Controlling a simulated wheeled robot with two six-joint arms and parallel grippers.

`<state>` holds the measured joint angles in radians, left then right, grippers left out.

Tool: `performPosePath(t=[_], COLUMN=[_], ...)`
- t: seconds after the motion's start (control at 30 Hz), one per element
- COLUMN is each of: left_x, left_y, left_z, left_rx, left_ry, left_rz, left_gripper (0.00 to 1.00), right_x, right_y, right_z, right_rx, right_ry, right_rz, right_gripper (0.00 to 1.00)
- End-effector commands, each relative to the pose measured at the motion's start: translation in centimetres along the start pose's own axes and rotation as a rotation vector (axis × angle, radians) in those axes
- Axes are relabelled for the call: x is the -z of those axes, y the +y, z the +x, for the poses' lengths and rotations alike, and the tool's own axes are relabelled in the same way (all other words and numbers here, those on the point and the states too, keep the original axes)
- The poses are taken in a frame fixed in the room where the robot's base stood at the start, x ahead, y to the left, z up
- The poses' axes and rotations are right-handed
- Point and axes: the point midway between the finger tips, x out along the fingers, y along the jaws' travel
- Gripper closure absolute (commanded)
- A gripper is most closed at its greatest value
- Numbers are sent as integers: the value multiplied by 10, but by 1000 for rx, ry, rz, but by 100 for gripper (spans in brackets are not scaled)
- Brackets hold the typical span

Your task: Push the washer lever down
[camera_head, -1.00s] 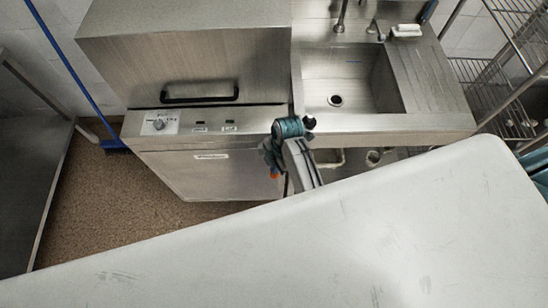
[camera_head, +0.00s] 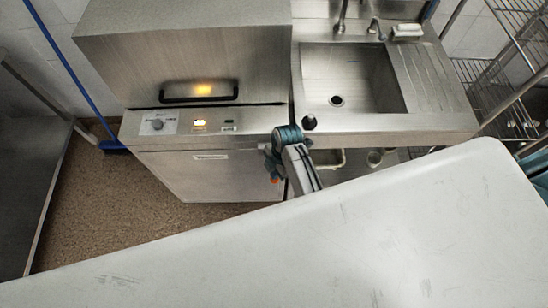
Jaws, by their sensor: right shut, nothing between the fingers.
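The washer (camera_head: 185,62) is a steel, box-shaped machine at the upper left, with a black bar handle (camera_head: 199,99) on its hood front. A black round knob (camera_head: 309,122), which looks like the end of the washer lever, shows at the machine's right edge beside the sink. My right gripper (camera_head: 273,172) is shut and empty, low in front of the washer's right front edge. My teal wrist is just left of the knob, apart from it. Most of the lever is hidden. My left gripper is out of view.
A control panel with a dial (camera_head: 157,124) and a lit yellow light (camera_head: 199,123) is below the hood. A sink (camera_head: 352,80) stands to the right. A large white surface (camera_head: 330,245) fills the foreground. A wire rack (camera_head: 500,95) stands far right.

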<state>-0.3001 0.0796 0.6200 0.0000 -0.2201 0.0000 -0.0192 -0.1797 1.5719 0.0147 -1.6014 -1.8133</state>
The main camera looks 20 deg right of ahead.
Motion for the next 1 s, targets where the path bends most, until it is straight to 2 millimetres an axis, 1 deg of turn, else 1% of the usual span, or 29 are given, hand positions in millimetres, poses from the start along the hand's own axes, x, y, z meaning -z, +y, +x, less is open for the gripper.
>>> performPosePath(t=[0.17,0.53,0.57,0.6,1.0], left_x=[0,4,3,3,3], left_y=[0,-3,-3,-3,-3], left_z=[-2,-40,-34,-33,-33], left_rx=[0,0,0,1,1], left_ry=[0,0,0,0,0], left_rz=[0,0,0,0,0], left_gripper=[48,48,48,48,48], right_x=[0,7,7,8,16], right_y=[0,0,1,1,1], right_z=[-2,-37,-36,-39,-78], right_rx=[0,-1,-2,-2,-3], right_ry=[0,0,0,0,0], right_rz=[0,0,0,0,0], right_gripper=[100,100,100,100,100])
